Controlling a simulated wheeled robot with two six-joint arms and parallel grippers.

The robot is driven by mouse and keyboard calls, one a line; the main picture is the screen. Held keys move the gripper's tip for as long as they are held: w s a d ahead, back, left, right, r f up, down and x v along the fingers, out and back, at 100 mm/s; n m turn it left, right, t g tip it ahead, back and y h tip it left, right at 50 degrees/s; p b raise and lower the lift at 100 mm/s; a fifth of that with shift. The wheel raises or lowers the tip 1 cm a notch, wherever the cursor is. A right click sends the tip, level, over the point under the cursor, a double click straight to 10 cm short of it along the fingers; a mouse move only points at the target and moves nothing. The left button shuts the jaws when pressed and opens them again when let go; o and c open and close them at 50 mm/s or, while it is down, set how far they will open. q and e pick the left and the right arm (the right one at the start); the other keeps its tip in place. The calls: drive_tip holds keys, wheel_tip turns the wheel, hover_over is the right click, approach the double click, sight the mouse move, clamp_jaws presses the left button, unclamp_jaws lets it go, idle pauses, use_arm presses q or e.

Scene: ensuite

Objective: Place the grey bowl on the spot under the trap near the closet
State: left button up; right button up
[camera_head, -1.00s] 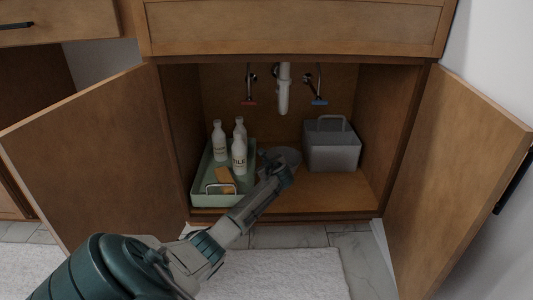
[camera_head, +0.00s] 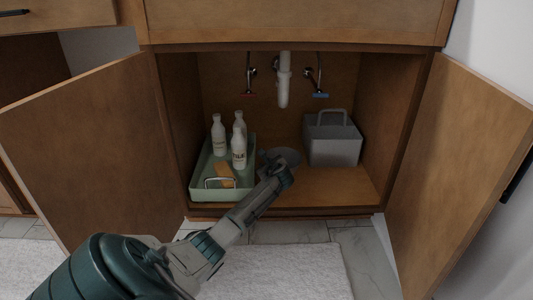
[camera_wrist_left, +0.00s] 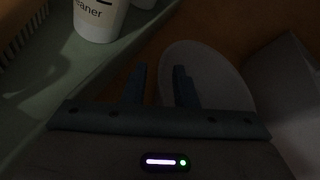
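The grey bowl (camera_head: 290,154) sits on the cabinet floor below the white trap pipe (camera_head: 284,80), between the green tray and the grey caddy. My left gripper (camera_head: 275,160) reaches into the cabinet and covers the bowl's left part. In the left wrist view, the bowl (camera_wrist_left: 218,80) is a pale oval. The two fingers of my left gripper (camera_wrist_left: 160,82) are apart there, with the bowl's near-left rim showing in the gap. I see no finger pressed on the rim. My right gripper is not in view.
The green tray (camera_head: 204,190) holds white bottles (camera_head: 238,148) and an orange-brown item (camera_head: 224,174), close left of my gripper. The grey caddy (camera_head: 333,150) stands to the right. Open doors (camera_head: 85,150) flank the cabinet. The cabinet floor (camera_head: 325,190) is clear at front right.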

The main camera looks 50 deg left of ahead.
use_arm(q)
drive_tip(key=shift+r, duration=0.15)
drive_tip(key=p+v, duration=0.8)
drive_tip(key=v, duration=0.4)
